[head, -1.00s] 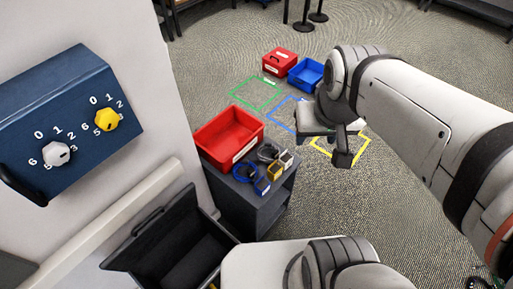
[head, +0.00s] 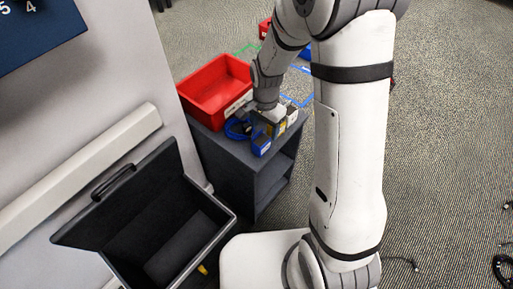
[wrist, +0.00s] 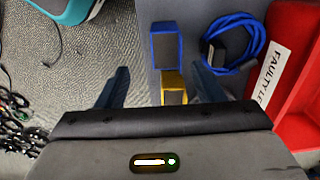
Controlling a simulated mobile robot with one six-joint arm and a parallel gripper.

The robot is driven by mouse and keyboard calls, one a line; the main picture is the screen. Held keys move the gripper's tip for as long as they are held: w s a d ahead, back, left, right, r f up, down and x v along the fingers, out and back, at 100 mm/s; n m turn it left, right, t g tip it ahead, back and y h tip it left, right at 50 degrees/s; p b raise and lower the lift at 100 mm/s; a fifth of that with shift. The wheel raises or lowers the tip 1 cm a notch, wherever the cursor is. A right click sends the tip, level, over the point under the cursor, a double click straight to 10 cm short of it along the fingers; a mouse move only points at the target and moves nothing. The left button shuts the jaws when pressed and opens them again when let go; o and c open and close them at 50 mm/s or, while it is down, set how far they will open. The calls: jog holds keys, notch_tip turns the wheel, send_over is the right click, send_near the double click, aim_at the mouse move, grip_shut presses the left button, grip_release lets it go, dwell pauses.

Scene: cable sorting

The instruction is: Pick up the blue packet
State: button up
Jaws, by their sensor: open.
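The blue packet (head: 261,147) stands at the front edge of the grey cabinet top. In the wrist view the blue packet (wrist: 166,47) shows a blue rim around a dark face, just beyond the fingertips. My gripper (wrist: 159,68) is open, with a finger on either side of a yellow packet (wrist: 174,90) that is partly hidden by the palm. In the head view my gripper (head: 267,113) is low over the cabinet, behind the blue packet, and its fingers are hard to make out. I see nothing held.
A coiled blue cable (head: 235,130) lies left of the packets on the cabinet (head: 230,160). A red bin (head: 215,90), labelled in the wrist view (wrist: 290,100), stands behind it. A white packet (head: 292,115) is to the right. An open black case (head: 150,235) is in front.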

aim_at(261, 139)
jog(key=f, duration=0.3)
jog(key=f+b, duration=0.1)
jog(key=f, duration=0.6)
jog(key=shift+w+a+b, duration=0.25)
jog(key=shift+a+b, duration=0.15)
jog(key=shift+r, duration=0.1)
jog(key=c, duration=1.1)
